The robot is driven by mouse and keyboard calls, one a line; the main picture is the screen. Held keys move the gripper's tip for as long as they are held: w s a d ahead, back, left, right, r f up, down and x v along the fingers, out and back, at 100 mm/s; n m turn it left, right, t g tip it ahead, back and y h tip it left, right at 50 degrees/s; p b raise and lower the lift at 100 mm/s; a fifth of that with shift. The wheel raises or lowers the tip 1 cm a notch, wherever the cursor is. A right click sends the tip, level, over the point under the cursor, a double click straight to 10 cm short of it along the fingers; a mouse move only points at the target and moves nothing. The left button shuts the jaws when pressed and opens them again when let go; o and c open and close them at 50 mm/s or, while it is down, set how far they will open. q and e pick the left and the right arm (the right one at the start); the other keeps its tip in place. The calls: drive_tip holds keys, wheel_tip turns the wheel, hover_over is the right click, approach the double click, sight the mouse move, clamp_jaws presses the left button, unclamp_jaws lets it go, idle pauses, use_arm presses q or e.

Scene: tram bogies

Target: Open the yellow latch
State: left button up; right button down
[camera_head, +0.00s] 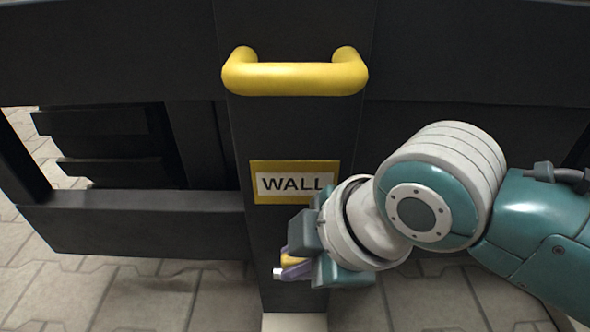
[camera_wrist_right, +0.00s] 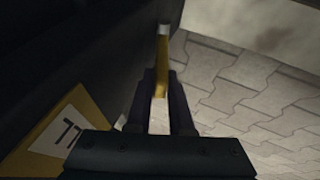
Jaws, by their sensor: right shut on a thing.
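The yellow latch (camera_head: 292,259) shows as a small yellow piece low on the dark post, just below the WALL sign. In the right wrist view the latch (camera_wrist_right: 162,55) is a thin yellow bar with a pale tip, reaching out from between the fingers. My right gripper (camera_head: 288,264) comes in from the right and is shut on the latch. In the right wrist view its two dark fingers (camera_wrist_right: 165,95) lie close on either side of the bar. The fingers and wrist hide most of the latch and its mount. My left gripper is in neither view.
A thick yellow handle (camera_head: 295,79) sticks out from the top of the dark post (camera_head: 300,130). The yellow-framed WALL sign (camera_head: 256,183) is just above my right gripper. Dark rails and panels (camera_head: 140,222) extend to both sides. Grey paving (camera_head: 150,300) lies below.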

idle(0.6)
drive_tip(key=shift+s+d+f+t+p, duration=0.1)
drive_tip(key=shift+s+d+t+p, duration=0.1)
drive_tip(key=shift+s+t+p, duration=0.3)
drive_tip(key=shift+a+f+p, duration=0.15)
drive_tip(key=shift+f+p, duration=0.1)
drive_tip(key=shift+p, duration=0.1)
